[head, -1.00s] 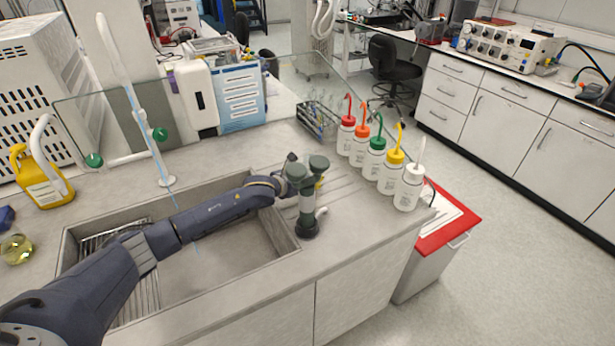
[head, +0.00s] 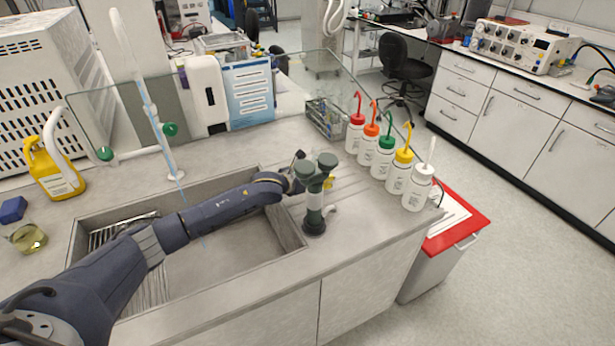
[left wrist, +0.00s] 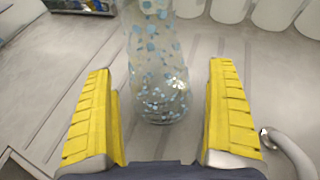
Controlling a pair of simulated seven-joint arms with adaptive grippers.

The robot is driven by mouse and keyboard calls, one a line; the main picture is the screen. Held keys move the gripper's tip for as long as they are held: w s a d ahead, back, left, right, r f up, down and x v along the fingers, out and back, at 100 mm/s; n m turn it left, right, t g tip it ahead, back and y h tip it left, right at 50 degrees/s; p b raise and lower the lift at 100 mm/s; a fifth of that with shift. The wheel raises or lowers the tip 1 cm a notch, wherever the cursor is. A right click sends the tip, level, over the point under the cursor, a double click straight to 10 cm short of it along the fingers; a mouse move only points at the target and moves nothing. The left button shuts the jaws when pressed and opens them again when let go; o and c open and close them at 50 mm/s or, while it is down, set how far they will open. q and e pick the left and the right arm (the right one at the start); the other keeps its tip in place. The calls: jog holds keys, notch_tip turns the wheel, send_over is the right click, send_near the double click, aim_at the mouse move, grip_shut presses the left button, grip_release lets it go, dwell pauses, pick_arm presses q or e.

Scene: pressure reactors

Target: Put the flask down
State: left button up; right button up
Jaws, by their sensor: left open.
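The flask (left wrist: 160,95) is a clear vessel with blue flecks, seen in the left wrist view. It stands between the yellow fingers of my left gripper (left wrist: 162,72), with its base on the grooved grey counter as far as I can tell. The fingers are open, with a gap on each side of the flask. In the head view, my left gripper (head: 326,181) is mostly hidden behind the green and grey tap fixture (head: 314,200), with a bit of yellow finger showing. The flask cannot be made out there. My right gripper is not in view.
A row of several wash bottles (head: 399,171) stands right of my gripper. A sink (head: 235,240) lies under my left arm. A round flask with yellowish liquid (head: 28,238) and a yellow jug (head: 54,172) stand at the far left. A wire rack (head: 325,120) is behind.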

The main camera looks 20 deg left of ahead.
pick_arm(q)
jog(key=v, duration=1.2)
jog(key=shift+f, duration=0.1)
